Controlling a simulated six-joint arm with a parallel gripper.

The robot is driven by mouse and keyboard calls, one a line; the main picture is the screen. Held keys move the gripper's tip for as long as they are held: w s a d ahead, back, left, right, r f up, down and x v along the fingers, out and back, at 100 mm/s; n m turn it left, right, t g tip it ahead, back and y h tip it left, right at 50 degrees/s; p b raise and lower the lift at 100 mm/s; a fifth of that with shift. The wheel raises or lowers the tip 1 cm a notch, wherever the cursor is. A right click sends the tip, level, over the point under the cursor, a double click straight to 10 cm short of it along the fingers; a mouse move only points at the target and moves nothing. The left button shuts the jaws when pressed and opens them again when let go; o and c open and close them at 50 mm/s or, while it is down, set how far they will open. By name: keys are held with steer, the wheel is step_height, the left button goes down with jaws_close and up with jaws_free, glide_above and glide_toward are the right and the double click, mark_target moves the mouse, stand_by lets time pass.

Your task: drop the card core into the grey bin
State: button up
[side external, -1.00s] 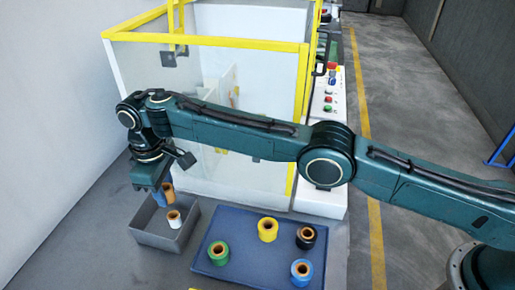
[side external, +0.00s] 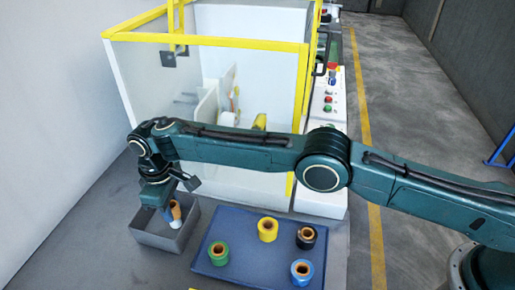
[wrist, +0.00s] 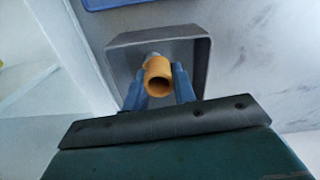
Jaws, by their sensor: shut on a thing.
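The card core (side external: 176,209) is a small orange-brown tube. My gripper (side external: 171,213) is shut on it and holds it over the grey bin (side external: 153,238). In the wrist view the core (wrist: 158,78) sits between my blue fingers, its open end facing the camera, with the bin (wrist: 118,62) behind it. A white piece (side external: 177,225) shows just below the core, inside the bin. It is mostly hidden by the core and fingers. I cannot tell the exact gap between the core and the bin floor.
A blue tray (side external: 240,255) to the right of the bin holds a green, a yellow, a black and a blue coil. A yellow-framed enclosure (side external: 235,42) with clear panels stands behind. A button panel (side external: 328,100) is beside it.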

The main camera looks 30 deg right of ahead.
steer(key=shift+f, duration=0.95)
steer(key=shift+f, duration=0.3)
steer(key=o, duration=0.9)
steer(key=shift+r, duration=0.15)
steer(key=shift+r, duration=3.9)
